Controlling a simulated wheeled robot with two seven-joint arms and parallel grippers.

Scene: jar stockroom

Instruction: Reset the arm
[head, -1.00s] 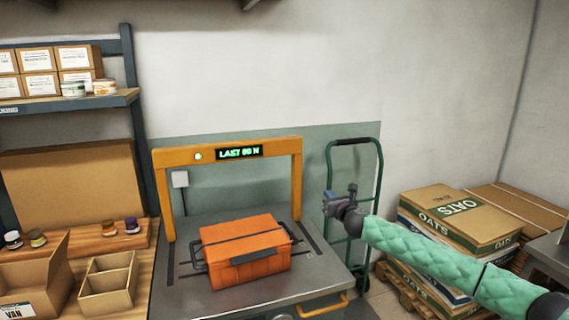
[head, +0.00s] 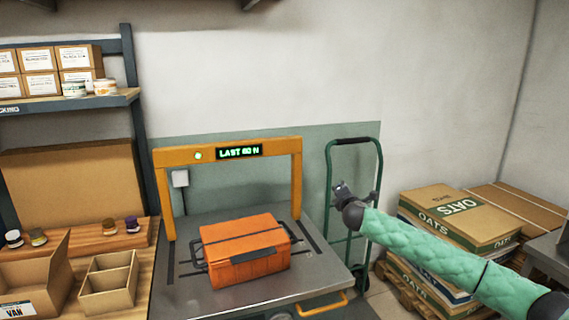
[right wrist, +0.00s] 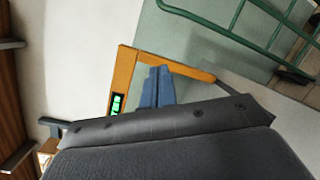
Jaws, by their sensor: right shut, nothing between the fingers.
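My right arm comes in from the right in the head view, wrapped in a green quilted sleeve. Its gripper (head: 343,188) is small there, held in the air in front of the green hand truck, right of the orange frame. In the right wrist view the blue-grey fingers of the right gripper (right wrist: 157,88) are together and hold nothing. An orange case (head: 243,252) with a dark latch and side handles lies closed on the metal table (head: 215,299), apart from the gripper. My left gripper is not in view.
An orange frame (head: 161,193) with a lit green display stands over the table. A green hand truck (head: 378,172) leans by the wall. Open cartons (head: 108,284) and small jars sit at left, below a shelf (head: 60,104) of boxes.

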